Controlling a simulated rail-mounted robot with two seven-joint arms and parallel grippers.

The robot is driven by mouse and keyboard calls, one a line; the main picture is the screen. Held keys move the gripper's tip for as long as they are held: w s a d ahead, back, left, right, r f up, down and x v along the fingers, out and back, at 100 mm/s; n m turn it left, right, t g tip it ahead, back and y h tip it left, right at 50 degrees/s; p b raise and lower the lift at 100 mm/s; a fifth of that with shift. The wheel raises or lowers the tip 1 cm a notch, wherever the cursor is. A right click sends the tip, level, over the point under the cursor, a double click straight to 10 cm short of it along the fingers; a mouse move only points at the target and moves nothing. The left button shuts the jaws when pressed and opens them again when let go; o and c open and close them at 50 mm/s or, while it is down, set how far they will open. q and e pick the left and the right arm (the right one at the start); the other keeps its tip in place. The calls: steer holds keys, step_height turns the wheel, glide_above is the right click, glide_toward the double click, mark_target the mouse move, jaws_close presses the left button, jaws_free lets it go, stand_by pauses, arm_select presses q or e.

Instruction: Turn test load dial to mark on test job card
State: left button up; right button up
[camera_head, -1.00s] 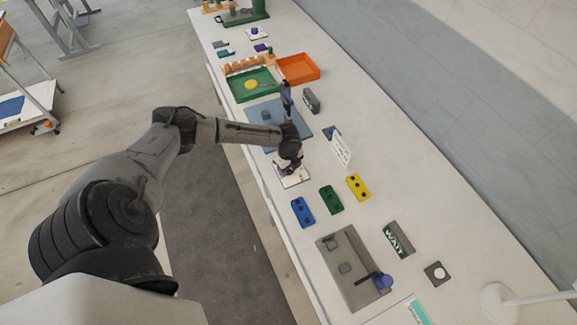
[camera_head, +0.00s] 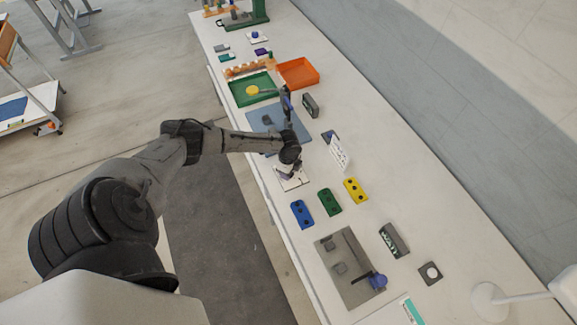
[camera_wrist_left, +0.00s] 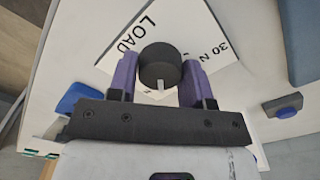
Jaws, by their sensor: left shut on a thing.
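The test load dial (camera_wrist_left: 158,62) is a dark round knob with a white pointer line, which points toward my gripper's palm in the left wrist view. It sits on a white plate (camera_wrist_left: 196,22) printed "LOAD" and "30 N"; the plate also shows in the head view (camera_head: 293,181). My left gripper (camera_wrist_left: 158,75) is shut on the dial, with a purple finger on each side. In the head view the left gripper (camera_head: 288,171) is over the plate and hides the dial. A white card (camera_head: 340,154), likely the test job card, stands behind it; its print is too small to read. My right gripper is not in view.
Blue (camera_head: 302,213), green (camera_head: 329,201) and yellow (camera_head: 355,190) blocks lie near the plate. A grey board with a blue-knobbed lever (camera_head: 345,255) and a dark sign (camera_head: 394,240) are nearer. Farther along are a blue mat (camera_head: 262,117), green tray (camera_head: 236,97) and orange tray (camera_head: 315,77).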

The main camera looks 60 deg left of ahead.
arm_select(q)
steer(key=n+p, duration=0.4)
steer(key=n, duration=0.1)
steer(key=shift+r+n, duration=0.15)
steer(key=shift+n, duration=0.25)
steer(key=shift+n+p, duration=0.6)
steer(key=shift+n, duration=0.2)
steer(key=o, duration=0.9)
